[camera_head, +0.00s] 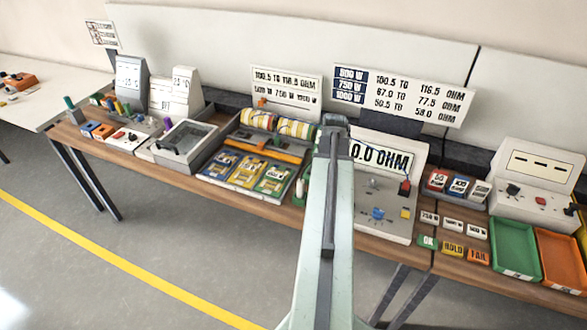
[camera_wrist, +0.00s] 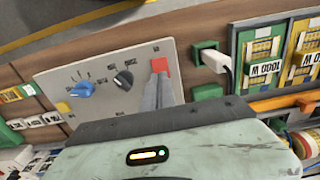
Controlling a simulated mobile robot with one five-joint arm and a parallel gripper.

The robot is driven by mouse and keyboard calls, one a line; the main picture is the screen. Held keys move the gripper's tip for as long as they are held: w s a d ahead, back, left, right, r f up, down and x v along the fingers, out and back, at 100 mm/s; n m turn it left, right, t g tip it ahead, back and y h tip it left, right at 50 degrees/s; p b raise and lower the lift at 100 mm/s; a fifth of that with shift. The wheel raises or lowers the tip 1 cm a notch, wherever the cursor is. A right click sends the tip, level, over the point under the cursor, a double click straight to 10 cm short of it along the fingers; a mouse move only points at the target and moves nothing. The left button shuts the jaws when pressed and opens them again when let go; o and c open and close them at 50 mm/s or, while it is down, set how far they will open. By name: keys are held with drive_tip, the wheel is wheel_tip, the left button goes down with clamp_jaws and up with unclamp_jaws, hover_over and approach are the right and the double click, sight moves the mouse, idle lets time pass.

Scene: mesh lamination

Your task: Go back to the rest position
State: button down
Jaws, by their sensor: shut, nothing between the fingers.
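My gripper (camera_wrist: 159,78) shows in the wrist view with its two grey fingers together and nothing between them. Its tips are at or just over the red button (camera_wrist: 160,64) of the ohm meter panel (camera_wrist: 105,85); I cannot tell whether they touch it. A black knob (camera_wrist: 123,79) and a blue knob (camera_wrist: 82,90) are left of the fingers. In the head view my arm reaches up over the bench and hides the gripper. The ohm meter (camera_head: 385,160) stands right of the arm, its display reading 0.0 OHM.
A fixture with yellow and blue mesh cards (camera_head: 247,172) lies left of my arm. A green tray (camera_head: 514,248) and an orange tray (camera_head: 561,258) sit at the right. Sign boards (camera_head: 405,94) stand at the back. The floor (camera_head: 190,250) before the bench is clear.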

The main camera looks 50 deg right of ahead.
drive_tip(key=w+a+n, duration=0.6)
drive_tip(key=w+a, duration=1)
drive_tip(key=a, duration=0.3)
drive_tip(key=w+a+n, duration=0.2)
drive_tip(key=a+n, duration=0.1)
drive_tip(key=a, duration=0.7)
drive_tip(key=w+a+f+n+b, duration=0.1)
drive_tip(key=a+n, duration=0.1)
drive_tip(key=a, duration=0.8)
drive_tip(key=w+a+n, duration=0.2)
drive_tip(key=a+n, duration=0.1)
drive_tip(key=a, duration=0.7)
drive_tip(key=shift+w+a+f+n+b, duration=0.2)
drive_tip(key=shift+w+f+n+b, duration=0.1)
drive_tip(key=shift+f+b, duration=0.05)
